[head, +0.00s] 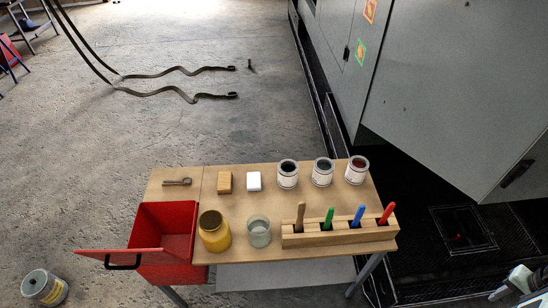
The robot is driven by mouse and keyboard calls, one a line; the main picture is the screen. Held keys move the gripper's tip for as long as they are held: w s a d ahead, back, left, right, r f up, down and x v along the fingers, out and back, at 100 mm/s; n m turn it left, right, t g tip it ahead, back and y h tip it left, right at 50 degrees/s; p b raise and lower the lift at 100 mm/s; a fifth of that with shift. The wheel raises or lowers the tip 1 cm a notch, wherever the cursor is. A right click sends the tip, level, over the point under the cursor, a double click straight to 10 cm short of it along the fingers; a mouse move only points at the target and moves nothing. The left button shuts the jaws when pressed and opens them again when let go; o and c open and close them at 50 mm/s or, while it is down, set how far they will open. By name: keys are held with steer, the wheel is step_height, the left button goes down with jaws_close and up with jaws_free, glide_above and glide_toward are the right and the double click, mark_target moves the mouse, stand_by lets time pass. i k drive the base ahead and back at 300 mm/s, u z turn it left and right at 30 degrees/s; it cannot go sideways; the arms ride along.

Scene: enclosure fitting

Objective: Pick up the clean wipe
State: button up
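A small white block-like piece (254,181), perhaps a folded wipe, lies on the wooden table top (325,254). It sits between a tan block (225,182) and the row of cans. It is the only white, cloth-like piece I can make out, and its surface is too small to judge closely. My gripper (499,293) shows only in part at the lower right corner, well away from the table. It is apart from the white piece, and whether its fingers are open or shut is unclear.
Three open cans (323,172) stand behind a wooden rack (340,235) of colored-handled tools. A yellow-brown jar (214,231), a glass jar (259,231), a metal tool (177,182) and a red bin (178,222) are left. A grey machine (460,90) stands right; floor is open behind.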

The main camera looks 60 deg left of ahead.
mark_target(253, 179)
steer(key=u, duration=4.75)
steer(key=k, duration=1.5)
steer(key=z, duration=0.55)
steer(key=i, duration=1.75)
steer(key=u, duration=0.05)
